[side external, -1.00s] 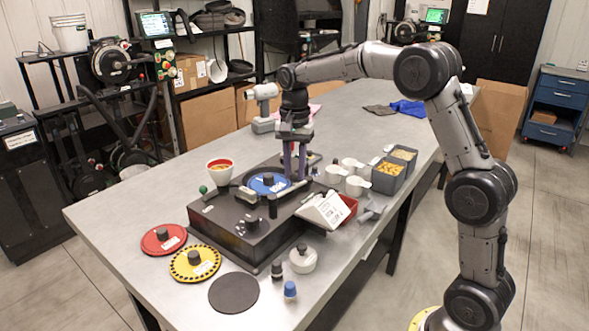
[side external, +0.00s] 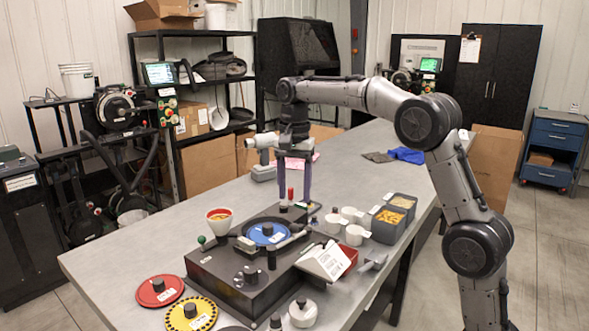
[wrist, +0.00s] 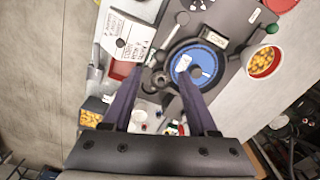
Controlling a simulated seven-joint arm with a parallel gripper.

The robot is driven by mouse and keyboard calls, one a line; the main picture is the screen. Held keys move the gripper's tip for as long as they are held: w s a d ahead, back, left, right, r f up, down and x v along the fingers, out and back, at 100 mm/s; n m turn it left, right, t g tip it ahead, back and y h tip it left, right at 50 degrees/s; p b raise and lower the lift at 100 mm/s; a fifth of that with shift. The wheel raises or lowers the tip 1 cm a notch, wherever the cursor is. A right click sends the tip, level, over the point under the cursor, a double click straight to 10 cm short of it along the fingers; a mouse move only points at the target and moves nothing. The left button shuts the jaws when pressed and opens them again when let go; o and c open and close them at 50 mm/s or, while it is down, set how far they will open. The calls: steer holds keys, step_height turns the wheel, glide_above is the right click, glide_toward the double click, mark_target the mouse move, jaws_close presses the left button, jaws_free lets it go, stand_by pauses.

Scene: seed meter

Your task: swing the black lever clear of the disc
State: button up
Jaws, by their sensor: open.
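The blue disc (side external: 262,236) with a black hub sits in the top of the black seed meter base (side external: 225,265). The disc also shows in the wrist view (wrist: 207,62). A dark lever (side external: 291,241) lies along the disc's front-right edge in the side view. I cannot tell how far it overlaps the disc. My gripper (side external: 293,200) points down, open and empty, above the back right of the base, apart from the lever. In the wrist view its two fingers (wrist: 160,77) are spread, with a round black part between their tips.
A red disc (side external: 150,292) and a yellow disc (side external: 181,317) lie at the front left. A red-rimmed bowl (side external: 219,226) stands left behind the base. A white sloped card box (side external: 325,262), several white cups and grey bins (side external: 386,229) crowd the right. The far tabletop is mostly clear.

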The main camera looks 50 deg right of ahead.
step_height(320, 180, up, 6)
steer(key=shift+f, duration=0.15)
stand_by(0.5)
steer(key=s+a+r+n+t, duration=0.1)
steer(key=s+a+r+n, duration=0.2)
steer(key=s, duration=0.5)
steer(key=s+a+r+t, duration=0.2)
steer(key=s+a+r, duration=0.15)
steer(key=s, duration=0.45)
steer(key=s+a+f+n+t, duration=0.1)
steer(key=s+f+n, duration=0.4)
steer(key=f, duration=0.3)
steer(key=s+a+f+n+t, duration=0.1)
steer(key=s+a+f+n, duration=0.1)
steer(key=s+f+n, duration=0.4)
steer(key=shift+s+f+t, duration=0.3)
steer(key=shift+s+f, duration=0.25)
steer(key=shift+f, duration=1.1)
